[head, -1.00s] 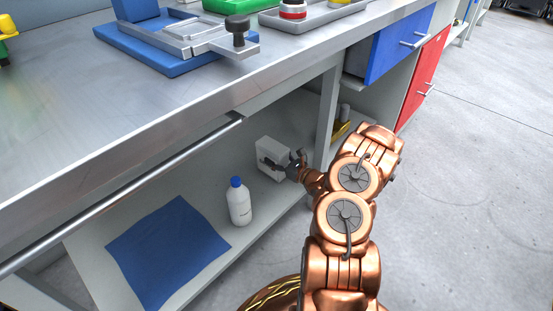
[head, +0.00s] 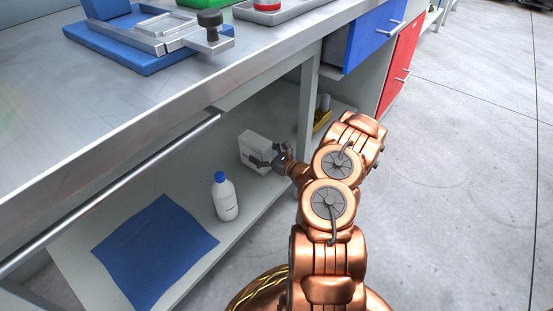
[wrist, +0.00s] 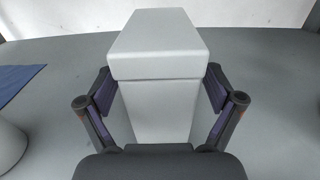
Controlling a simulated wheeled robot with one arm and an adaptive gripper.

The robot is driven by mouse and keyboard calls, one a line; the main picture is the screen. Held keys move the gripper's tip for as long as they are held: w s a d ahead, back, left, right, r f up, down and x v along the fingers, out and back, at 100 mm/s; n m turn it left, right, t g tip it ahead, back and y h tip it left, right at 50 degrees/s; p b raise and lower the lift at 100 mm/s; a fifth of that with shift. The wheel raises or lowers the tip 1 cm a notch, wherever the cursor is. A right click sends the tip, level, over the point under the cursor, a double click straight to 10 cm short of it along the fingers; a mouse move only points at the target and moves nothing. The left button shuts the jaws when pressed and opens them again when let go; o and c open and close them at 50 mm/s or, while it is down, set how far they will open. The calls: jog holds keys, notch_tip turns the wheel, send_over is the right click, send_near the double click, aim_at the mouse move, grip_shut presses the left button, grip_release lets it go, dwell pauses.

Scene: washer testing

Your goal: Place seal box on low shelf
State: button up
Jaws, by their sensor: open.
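The seal box, a plain light grey-white box (head: 255,146), stands upright on the low shelf (head: 188,188) under the workbench, toward its right end. It also shows in the wrist view (wrist: 158,85), with its lid-like upper part overhanging a narrower lower body. My gripper (head: 266,161) is at the near right side of the box. In the wrist view, my gripper (wrist: 159,90) is open, with one finger on each side of the lower body. I cannot tell whether either finger touches it. The box's far side is hidden.
A shelf upright (head: 307,100) stands to the right. The bench edge with its rail (head: 120,175) overhangs the shelf.

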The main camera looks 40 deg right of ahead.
jog(key=p+v, duration=0.3)
jog(key=v, duration=0.6)
jog(key=shift+s+d+r+p, duration=0.1)
jog(key=shift+s+p, duration=0.05)
jog(key=shift+p, duration=0.2)
jog(key=shift+v, duration=0.8)
